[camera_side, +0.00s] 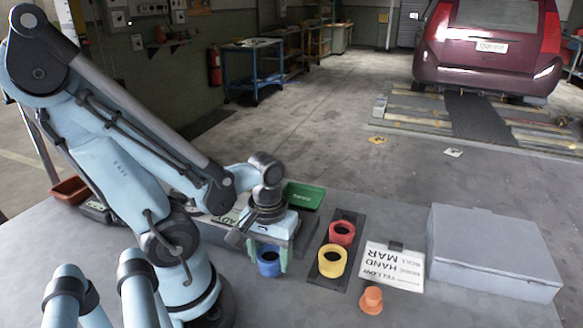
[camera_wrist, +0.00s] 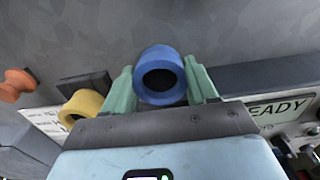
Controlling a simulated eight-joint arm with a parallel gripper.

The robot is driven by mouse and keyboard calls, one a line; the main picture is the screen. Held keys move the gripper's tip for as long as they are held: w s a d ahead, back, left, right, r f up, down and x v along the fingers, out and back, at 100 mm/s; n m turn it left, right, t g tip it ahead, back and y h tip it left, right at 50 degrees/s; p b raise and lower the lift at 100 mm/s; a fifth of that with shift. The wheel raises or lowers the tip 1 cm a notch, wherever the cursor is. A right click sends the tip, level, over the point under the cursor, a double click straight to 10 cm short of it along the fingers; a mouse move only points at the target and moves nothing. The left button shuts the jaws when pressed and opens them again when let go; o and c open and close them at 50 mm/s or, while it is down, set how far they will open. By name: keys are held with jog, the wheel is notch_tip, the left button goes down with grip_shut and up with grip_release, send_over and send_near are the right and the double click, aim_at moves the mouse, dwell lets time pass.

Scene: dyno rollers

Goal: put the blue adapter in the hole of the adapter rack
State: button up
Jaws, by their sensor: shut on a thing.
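The blue adapter (camera_side: 268,269) is a short ring with a dark bore. My gripper (camera_side: 269,257) is shut on it, with one green finger on each side. In the wrist view the blue adapter (camera_wrist: 160,53) sits between the fingers of my gripper (camera_wrist: 162,85), its bore facing the camera. I cannot tell how high it is above the bench. A black plate (camera_side: 347,215), seemingly the adapter rack, lies to its right. It carries a red adapter (camera_side: 342,239) and a yellow adapter (camera_side: 332,272). The yellow one also shows in the wrist view (camera_wrist: 88,98). No empty hole is clearly visible.
A white printed card (camera_side: 392,268) lies right of the plate, with an orange knob (camera_side: 371,306) in front. A large grey box (camera_side: 492,245) stands at the right. A green tray (camera_side: 304,194) is behind my gripper. A panel reading READY (camera_wrist: 280,108) is close by.

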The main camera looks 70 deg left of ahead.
aim_at(271, 258)
jog(key=shift+f, duration=0.15)
jog(key=o, duration=1.3)
jog(key=shift+r, duration=0.2)
jog(key=shift+r, duration=5.85)
jog(key=w+m+t, duration=0.1)
jog(key=w, duration=0.1)
jog(key=w+d+m+t, duration=0.1)
jog(key=w, duration=0.1)
jog(key=w+m+t, duration=0.1)
jog(key=w+m, duration=0.1)
jog(key=shift+d+f, duration=0.15)
jog(key=shift+f, duration=0.25)
jog(key=shift+o, duration=0.5)
jog(key=w+d+m+t, duration=0.2)
jog(key=w+m+t, duration=0.1)
jog(key=w+m, duration=0.1)
jog(key=shift+w+d+r+t, duration=0.3)
jog(key=shift+w+t, duration=0.1)
jog(key=shift+w, duration=0.35)
jog(key=shift+w+d+r+m, duration=0.15)
jog(key=shift+w+m, duration=0.15)
jog(key=shift+m, duration=0.2)
